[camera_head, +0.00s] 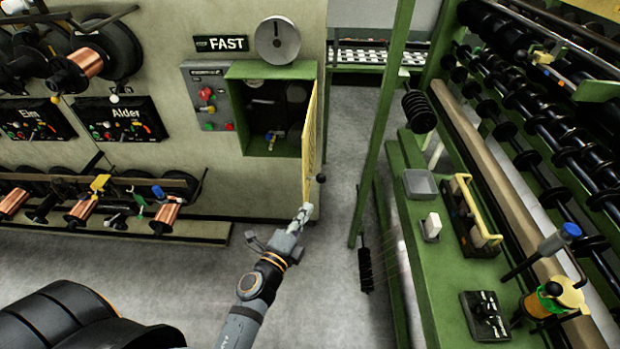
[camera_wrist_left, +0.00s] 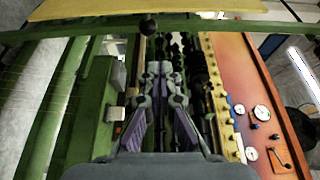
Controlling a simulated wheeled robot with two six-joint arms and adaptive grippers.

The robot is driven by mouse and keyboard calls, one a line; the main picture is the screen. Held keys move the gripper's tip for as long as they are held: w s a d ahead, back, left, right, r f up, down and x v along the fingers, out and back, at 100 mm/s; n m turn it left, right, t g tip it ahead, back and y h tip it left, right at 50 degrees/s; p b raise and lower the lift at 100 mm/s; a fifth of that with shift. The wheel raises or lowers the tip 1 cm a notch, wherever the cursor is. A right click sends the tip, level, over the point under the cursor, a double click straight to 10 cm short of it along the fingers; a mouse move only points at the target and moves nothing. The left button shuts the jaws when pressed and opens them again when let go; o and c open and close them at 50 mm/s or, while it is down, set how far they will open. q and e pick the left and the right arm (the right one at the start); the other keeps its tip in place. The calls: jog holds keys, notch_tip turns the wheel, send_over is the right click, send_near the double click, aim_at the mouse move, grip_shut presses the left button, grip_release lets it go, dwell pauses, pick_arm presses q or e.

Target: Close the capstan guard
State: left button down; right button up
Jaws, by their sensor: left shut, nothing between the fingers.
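The capstan guard (camera_head: 310,145) is a yellow panel seen nearly edge-on in the head view. It stands swung open at the right side of the green capstan box (camera_head: 234,115), whose dark inside is exposed. A black knob (camera_head: 321,178) sticks out near the guard's lower end. My left gripper (camera_head: 304,209) is shut and empty, just below the guard and knob; I cannot tell whether it touches. My right gripper is not in view.
A green post (camera_head: 380,130) and a green bench (camera_head: 425,265) stand to the right. Copper spools (camera_head: 85,210) line the left wall. Grey floor lies open between.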

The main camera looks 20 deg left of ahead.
pick_arm(q)
jog(key=w+d+p, duration=0.1)
jog(key=w+p, duration=0.1)
jog(key=w, duration=0.8)
jog(key=a, duration=0.2)
jog(key=s+a, duration=0.1)
jog(key=shift+a+b, duration=0.3)
jog(key=shift+a, duration=0.05)
